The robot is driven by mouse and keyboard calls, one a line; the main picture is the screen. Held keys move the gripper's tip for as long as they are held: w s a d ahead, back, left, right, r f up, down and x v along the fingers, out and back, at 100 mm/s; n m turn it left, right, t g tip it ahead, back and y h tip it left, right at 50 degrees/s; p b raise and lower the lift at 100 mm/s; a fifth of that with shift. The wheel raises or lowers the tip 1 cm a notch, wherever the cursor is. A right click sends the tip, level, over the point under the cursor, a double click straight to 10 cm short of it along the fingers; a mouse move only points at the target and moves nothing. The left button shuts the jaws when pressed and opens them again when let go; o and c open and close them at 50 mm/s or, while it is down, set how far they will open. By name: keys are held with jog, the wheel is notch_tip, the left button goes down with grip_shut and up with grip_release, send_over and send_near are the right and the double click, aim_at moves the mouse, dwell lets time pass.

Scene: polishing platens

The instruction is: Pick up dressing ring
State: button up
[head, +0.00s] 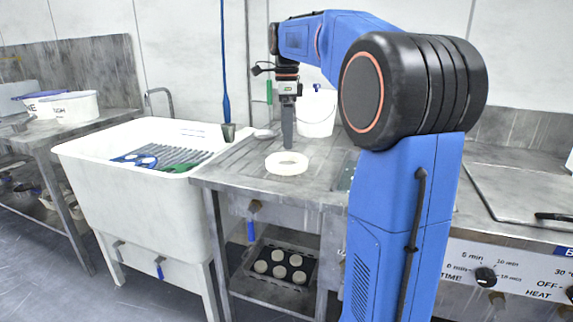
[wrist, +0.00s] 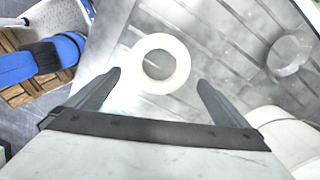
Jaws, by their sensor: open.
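The dressing ring is a cream-white ring (head: 287,163) lying flat on the grey metal bench top, right of the sink. It also shows in the wrist view (wrist: 178,63), just ahead of the fingertips and roughly between their lines. My gripper (head: 288,145) points down above the bench, close behind the ring in the head view. In the wrist view my gripper (wrist: 158,80) has its two dark fingers wide apart with nothing between them. The ring looks apart from both fingers, though the exact height gap is hard to tell.
A white bucket (head: 316,115) stands behind my gripper. A tray of round pieces (head: 280,262) is on the shelf below.

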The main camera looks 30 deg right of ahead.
aim_at(287, 155)
jog(key=shift+s+f, duration=0.1)
jog(key=shift+f, duration=4)
jog(key=c, duration=1.2)
